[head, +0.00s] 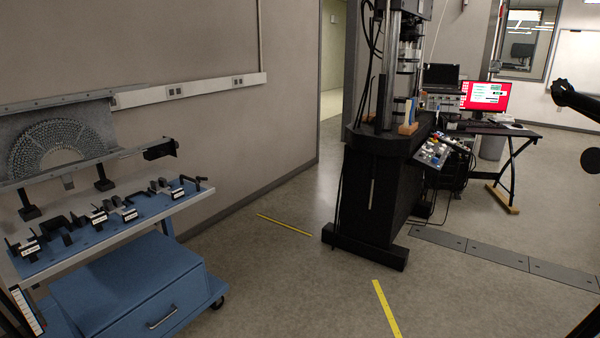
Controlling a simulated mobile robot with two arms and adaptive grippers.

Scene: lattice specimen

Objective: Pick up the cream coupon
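I cannot make out a cream coupon for certain in the head view. A small tan block (407,129) stands on the black deck of the testing machine (375,190); I cannot tell whether it is a coupon. Neither of my grippers can be recognised in this view.
A blue-and-grey cart (140,290) at left holds several black fixtures and a metal panel with a beaded half ring (55,150). A desk with a red-screened monitor (487,96) stands behind the machine. Dark parts (575,100) jut in at right. The floor between cart and machine is clear, with yellow strips (386,308).

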